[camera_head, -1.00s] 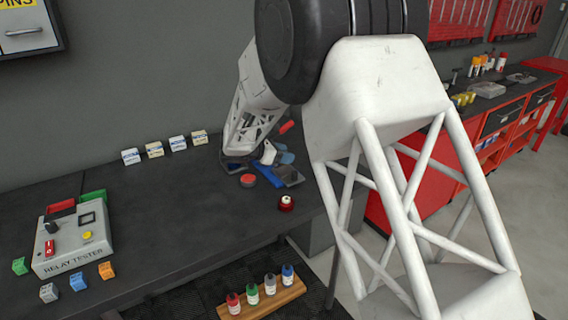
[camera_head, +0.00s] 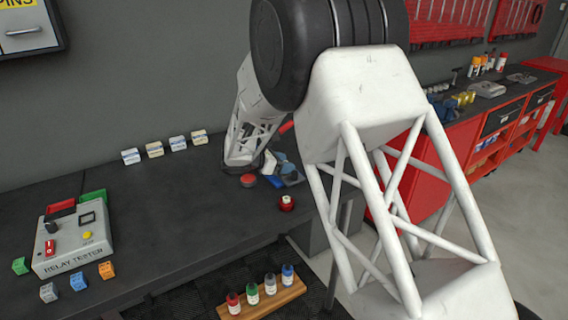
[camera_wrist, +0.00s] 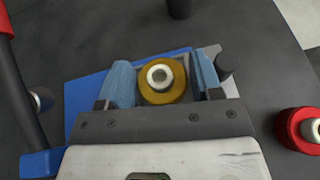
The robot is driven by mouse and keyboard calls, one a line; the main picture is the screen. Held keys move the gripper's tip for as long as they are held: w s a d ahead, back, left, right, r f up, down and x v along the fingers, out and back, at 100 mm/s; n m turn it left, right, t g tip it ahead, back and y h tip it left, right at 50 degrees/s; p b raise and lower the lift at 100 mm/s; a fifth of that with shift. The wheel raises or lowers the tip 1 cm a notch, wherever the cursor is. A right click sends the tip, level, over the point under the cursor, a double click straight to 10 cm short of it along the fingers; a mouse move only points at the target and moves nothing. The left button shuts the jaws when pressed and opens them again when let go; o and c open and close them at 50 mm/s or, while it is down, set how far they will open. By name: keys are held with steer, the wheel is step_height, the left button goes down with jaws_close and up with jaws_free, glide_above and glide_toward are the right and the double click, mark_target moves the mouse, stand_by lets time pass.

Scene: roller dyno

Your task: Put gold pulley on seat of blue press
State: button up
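The gold pulley (camera_wrist: 177,91) sits between the two grey-blue fingers of my gripper (camera_wrist: 162,78) in the wrist view. Both fingers appear to touch its sides, so the gripper looks shut on it. The blue press shows below as a flat blue base (camera_wrist: 84,98), also partly seen in the head view (camera_head: 274,182). The pulley is over the right part of this base. The press's seat is hidden, and I cannot tell the gap under the pulley. In the head view my arm hides the gold pulley.
A red pulley (camera_wrist: 300,130) stands on the bench near the press, also in the head view (camera_head: 286,203). A black lever with a red handle (camera_wrist: 5,22) rises at the left of the wrist view. A relay tester (camera_head: 72,240) stands far left. The middle bench is clear.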

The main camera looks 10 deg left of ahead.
steer(key=shift+o, duration=1.4)
steer(key=shift+r, duration=0.15)
steer(key=v, duration=1.2)
steer(key=shift+s, duration=0.1)
steer(key=shift+d, duration=0.1)
steer(key=s+d+r+m+g+y, duration=0.15)
steer(key=s+d+r+m, duration=0.3)
steer(key=d, duration=0.65)
steer(key=s+d+r+m+g+y, duration=0.1)
steer(key=s+d+r+m+g, duration=0.3)
steer(key=d, duration=0.7)
steer(key=s+d+r+m+g+y, duration=0.1)
steer(key=s+d+r+m+y, duration=0.2)
steer(key=s+d, duration=0.5)
steer(key=s+d+m+y, duration=0.1)
steer(key=s+d+m, duration=0.3)
steer(key=s, duration=0.4)
steer(key=s+d+m+y, duration=0.2)
steer(key=s+d+m, duration=0.3)
steer(key=s+d, duration=0.2)
steer(key=s+d+m+t+y, duration=0.1)
steer(key=s+d+m, duration=0.4)
steer(key=s, duration=0.6)
steer(key=shift+s+d+f+y, duration=0.25)
steer(key=shift+d+y, duration=0.15)
steer(key=shift+y, duration=0.25)
